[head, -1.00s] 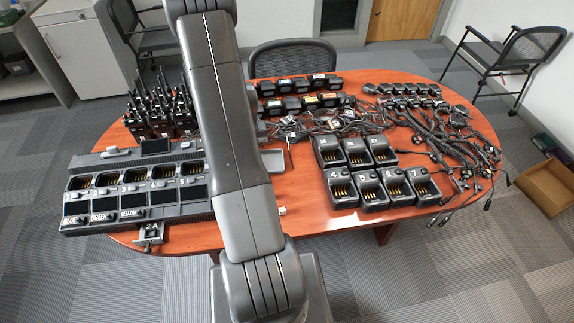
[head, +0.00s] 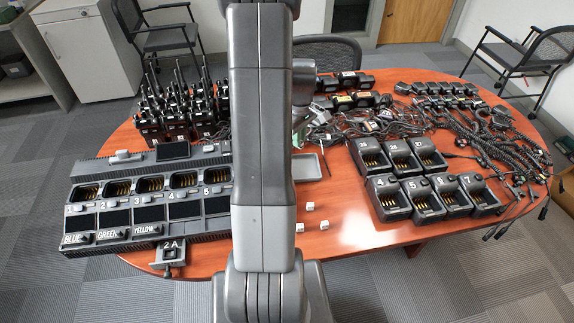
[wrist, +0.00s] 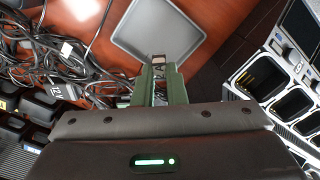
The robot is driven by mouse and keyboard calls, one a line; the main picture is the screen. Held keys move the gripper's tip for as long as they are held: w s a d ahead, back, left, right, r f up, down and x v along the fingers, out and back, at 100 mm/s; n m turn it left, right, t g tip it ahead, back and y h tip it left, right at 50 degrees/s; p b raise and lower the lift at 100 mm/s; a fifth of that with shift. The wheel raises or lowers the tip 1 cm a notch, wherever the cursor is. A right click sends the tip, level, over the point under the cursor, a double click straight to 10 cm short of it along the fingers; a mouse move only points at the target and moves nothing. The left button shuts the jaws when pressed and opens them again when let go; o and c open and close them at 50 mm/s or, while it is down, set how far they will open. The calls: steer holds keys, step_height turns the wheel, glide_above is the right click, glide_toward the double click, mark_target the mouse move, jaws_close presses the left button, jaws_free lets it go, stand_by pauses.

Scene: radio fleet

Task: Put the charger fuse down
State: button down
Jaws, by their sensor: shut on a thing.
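My gripper (wrist: 159,72) shows in the wrist view, its two green fingers shut on a small fuse (wrist: 158,60) at their tips. The fuse looks pale and dark, and the fingers hide part of it. It appears over the near part of a shallow grey tray (wrist: 142,32); its height above the tray is unclear. In the head view the tray (head: 309,170) lies mid-table, partly behind my arm, and the fuse is hidden. The multi-bay charger (head: 130,205) stands on the left, with a small drawer marked 2A (head: 172,252) out at its front.
Small white cubes (head: 310,207) lie on the table in front of the tray. Single chargers (head: 425,200) stand on the right. Tangled cables (wrist: 72,65) lie beside the tray. Several radios (head: 180,115) stand at the back left. Bare table shows between the cubes and the single chargers.

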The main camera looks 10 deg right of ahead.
steer(key=shift+d, duration=0.1)
steer(key=shift+f+p, duration=0.45)
steer(key=shift+f, duration=4.4)
steer(key=shift+f, duration=0.2)
steer(key=c, duration=1.5)
jaws_free()
steer(key=shift+r, duration=0.2)
step_height(320, 180, up, 12)
steer(key=shift+b, duration=0.35)
